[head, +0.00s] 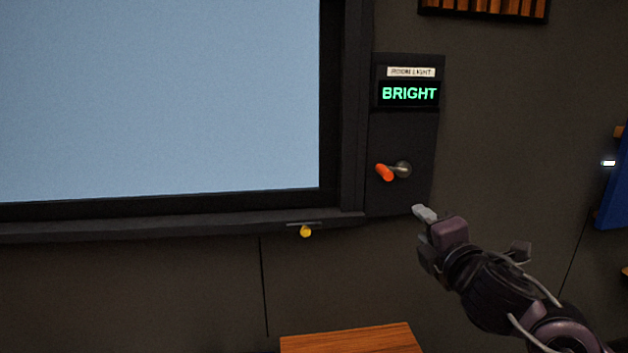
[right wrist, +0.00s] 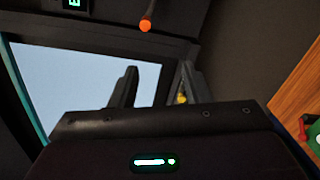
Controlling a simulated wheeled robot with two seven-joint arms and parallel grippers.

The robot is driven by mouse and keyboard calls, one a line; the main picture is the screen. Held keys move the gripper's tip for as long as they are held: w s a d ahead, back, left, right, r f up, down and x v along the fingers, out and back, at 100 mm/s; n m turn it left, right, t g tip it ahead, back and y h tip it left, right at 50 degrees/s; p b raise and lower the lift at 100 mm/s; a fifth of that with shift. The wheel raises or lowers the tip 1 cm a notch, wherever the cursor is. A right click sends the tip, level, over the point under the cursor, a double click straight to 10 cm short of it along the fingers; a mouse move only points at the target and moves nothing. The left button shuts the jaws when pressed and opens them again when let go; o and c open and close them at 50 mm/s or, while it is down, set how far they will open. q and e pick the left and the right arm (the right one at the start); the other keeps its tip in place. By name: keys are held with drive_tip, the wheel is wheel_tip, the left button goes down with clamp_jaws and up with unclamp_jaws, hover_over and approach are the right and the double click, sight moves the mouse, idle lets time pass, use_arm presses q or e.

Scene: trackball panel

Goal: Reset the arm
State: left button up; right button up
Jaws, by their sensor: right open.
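My right gripper (head: 424,214) is in the head view, below and to the right of an orange-tipped lever (head: 385,172) on a dark wall panel (head: 402,135). It touches nothing that I can see. In the right wrist view its two fingers (right wrist: 157,88) stand apart with nothing between them. The lever's orange tip (right wrist: 145,25) shows beyond the fingers at the top of that view. A display (head: 409,93) above the lever reads BRIGHT, under a ROOM LIGHT label (head: 411,72). My left gripper is not in view.
A large pale screen or window (head: 160,95) with a dark frame fills the left. A yellow knob (head: 305,231) hangs below its ledge. A wooden surface (head: 350,341) lies at the bottom, and a blue panel (head: 614,190) is at the right edge. The space around the lever looks clear.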

drive_tip(key=s+a+f+m+g+h, duration=0.1)
drive_tip(key=s+f+m+g, duration=0.2)
drive_tip(key=s+f+m, duration=0.5)
drive_tip(key=s+a+f+m+g+h, duration=0.1)
drive_tip(key=f+m+g, duration=0.2)
drive_tip(key=f, duration=0.9)
drive_tip(key=s+d+f+m+g, duration=0.1)
drive_tip(key=s+f+m+g, duration=0.35)
drive_tip(key=s+f, duration=0.35)
drive_tip(key=s+d+f+m+g, duration=0.1)
drive_tip(key=s+f+m+g, duration=0.35)
drive_tip(key=s, duration=0.65)
wheel_tip(320, 180, down, 28)
drive_tip(key=s+p, duration=0.2)
drive_tip(key=p, duration=0.2)
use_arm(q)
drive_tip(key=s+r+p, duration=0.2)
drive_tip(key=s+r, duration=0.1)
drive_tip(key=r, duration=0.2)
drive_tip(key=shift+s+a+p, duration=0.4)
use_arm(e)
drive_tip(key=s+d+f, duration=0.1)
drive_tip(key=s+f, duration=0.6)
drive_tip(key=s, duration=0.2)
drive_tip(key=s+d+f+g, duration=0.1)
drive_tip(key=s+d+f, duration=0.1)
drive_tip(key=s+f, duration=0.5)
drive_tip(key=s, duration=0.3)
drive_tip(key=shift+s+d+f, duration=0.25)
drive_tip(key=shift+f, duration=0.1)
